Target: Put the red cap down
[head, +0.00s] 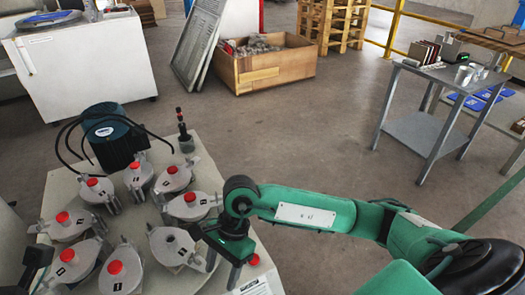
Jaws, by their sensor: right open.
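A red cap (254,260) is on the white round-machine table (262,277), near its right edge, just right of my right gripper. My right gripper (222,268) points down over the table with its two fingers apart and nothing seen between them. The cap appears outside the fingers; whether it touches one is unclear. A grey round holder (173,246) left of the gripper has a dark centre and no red cap on it. A dark part at the bottom left edge looks like my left gripper (35,262); its fingers are not clear.
Several other grey holders with red caps (115,267) stand in a ring on the table. A dark motor (113,140) with cables and a dark upright fitting (184,134) stand behind them. A metal side table (436,115) is at the right. The floor between is clear.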

